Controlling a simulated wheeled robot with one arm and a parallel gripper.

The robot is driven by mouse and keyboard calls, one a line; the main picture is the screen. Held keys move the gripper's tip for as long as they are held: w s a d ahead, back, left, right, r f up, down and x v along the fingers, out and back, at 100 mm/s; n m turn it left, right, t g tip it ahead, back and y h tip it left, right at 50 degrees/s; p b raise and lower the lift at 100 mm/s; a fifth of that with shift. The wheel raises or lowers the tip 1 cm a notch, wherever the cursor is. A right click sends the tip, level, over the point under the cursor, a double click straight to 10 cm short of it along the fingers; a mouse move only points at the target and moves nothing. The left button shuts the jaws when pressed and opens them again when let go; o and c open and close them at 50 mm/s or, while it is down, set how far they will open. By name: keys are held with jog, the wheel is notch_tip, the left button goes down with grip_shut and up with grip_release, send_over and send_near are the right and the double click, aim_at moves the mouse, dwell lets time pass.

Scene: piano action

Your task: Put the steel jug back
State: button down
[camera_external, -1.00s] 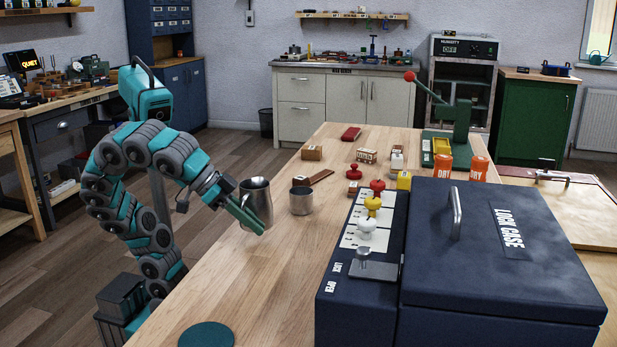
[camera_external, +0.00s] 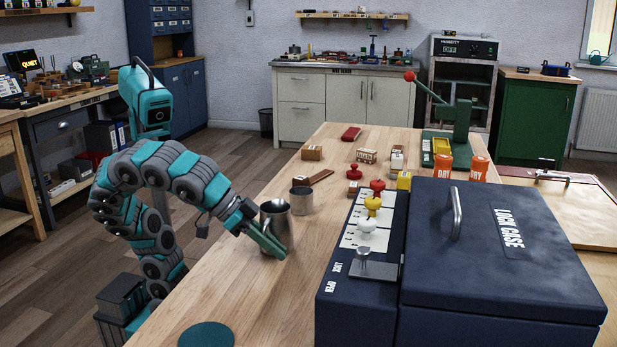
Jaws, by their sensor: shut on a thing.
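The steel jug (camera_external: 277,222) is a tall grey metal vessel near the left side of the wooden table. My gripper (camera_external: 266,240) is shut on it from the near left side, and the green fingers cover part of its lower body. The jug looks upright; I cannot tell whether its base touches the table. A round teal mat (camera_external: 206,335) lies empty at the near left of the table.
A shorter steel cup (camera_external: 302,200) stands close behind the jug. The dark blue lock case (camera_external: 500,250) and its row of coloured knobs (camera_external: 372,205) fill the right. Bare wood lies between the jug and the teal mat.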

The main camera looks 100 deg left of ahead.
jog(key=c, duration=1.3)
grip_release()
jog(key=shift+f, duration=0.1)
jog(key=shift+c, duration=0.2)
jog(key=o, duration=0.4)
jog(key=shift+o, duration=0.2)
jog(key=shift+r, duration=0.25)
jog(key=v, duration=1.2)
jog(key=shift+p, duration=0.3)
jog(key=shift+f, duration=0.1)
